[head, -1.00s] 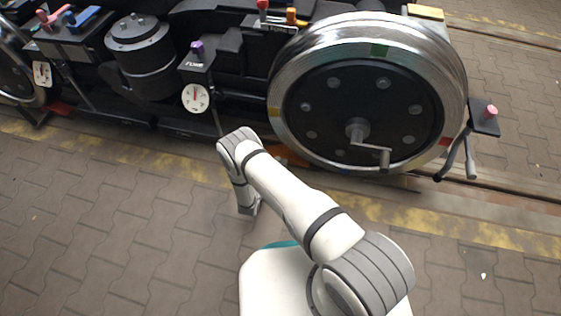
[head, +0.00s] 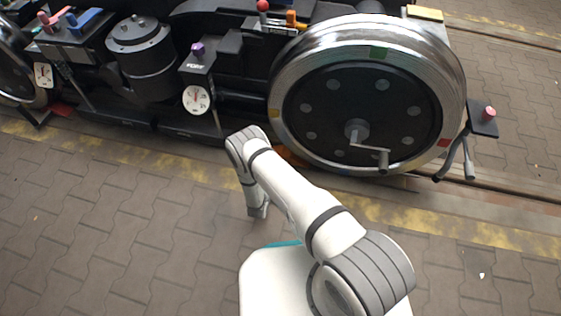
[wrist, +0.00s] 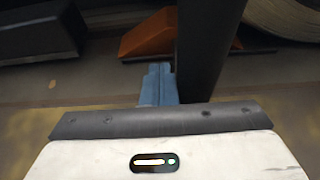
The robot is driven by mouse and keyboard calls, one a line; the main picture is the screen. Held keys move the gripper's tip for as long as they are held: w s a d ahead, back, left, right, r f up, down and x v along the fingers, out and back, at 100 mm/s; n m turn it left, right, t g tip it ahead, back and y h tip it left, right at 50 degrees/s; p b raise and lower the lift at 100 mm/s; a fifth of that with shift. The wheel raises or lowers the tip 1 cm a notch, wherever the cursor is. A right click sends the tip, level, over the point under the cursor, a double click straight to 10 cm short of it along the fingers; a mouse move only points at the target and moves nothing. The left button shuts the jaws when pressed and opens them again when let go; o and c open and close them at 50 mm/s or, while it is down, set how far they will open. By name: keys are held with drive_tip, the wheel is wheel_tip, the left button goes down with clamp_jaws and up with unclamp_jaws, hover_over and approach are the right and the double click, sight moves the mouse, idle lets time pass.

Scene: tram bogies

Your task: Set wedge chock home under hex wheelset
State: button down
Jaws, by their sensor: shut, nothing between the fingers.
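The orange wedge chock (wrist: 148,36) lies low at the top middle of the wrist view, its right end hidden by a dark upright bar. In the head view a bit of orange (head: 292,157) shows at the wheel's lower left, mostly behind my arm. The large wheel of the wheelset (head: 318,45) has a steel rim and a dark bolted face with a crank; its rim (wrist: 285,18) shows at the wrist view's upper right. My gripper (wrist: 160,72) is shut and empty, in front of the chock and apart from it. In the head view its fingertips are not clear.
The dark upright bar (wrist: 210,50) stands close by my gripper's right side. A gauge (head: 196,99) on a post stands left of the wheel, and a bracket with a pink knob (head: 488,114) right of it. The paving (head: 100,230) in front is clear.

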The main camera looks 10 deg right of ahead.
drive_tip(key=shift+s+d, duration=0.15)
drive_tip(key=shift+d, duration=0.25)
drive_tip(key=shift+d, duration=0.1)
drive_tip(key=shift+s+d+p, duration=0.25)
drive_tip(key=shift+s+d, duration=0.1)
drive_tip(key=shift+d, duration=0.55)
drive_tip(key=shift+s+d+p, duration=0.25)
drive_tip(key=shift+s+d, duration=0.1)
drive_tip(key=shift+d, duration=0.55)
drive_tip(key=shift+s+d, duration=0.2)
drive_tip(key=shift+d, duration=0.4)
drive_tip(key=shift+w+a+b, duration=0.35)
drive_tip(key=shift+a+b, duration=0.05)
drive_tip(key=shift+a, duration=0.5)
drive_tip(key=shift+w+a+b, duration=0.3)
drive_tip(key=shift+a+b, duration=0.05)
drive_tip(key=shift+a, duration=0.6)
drive_tip(key=shift+w+a+b, duration=0.35)
drive_tip(key=shift+a+b, duration=0.05)
drive_tip(key=shift+a, duration=0.5)
drive_tip(key=shift+s+r, duration=0.1)
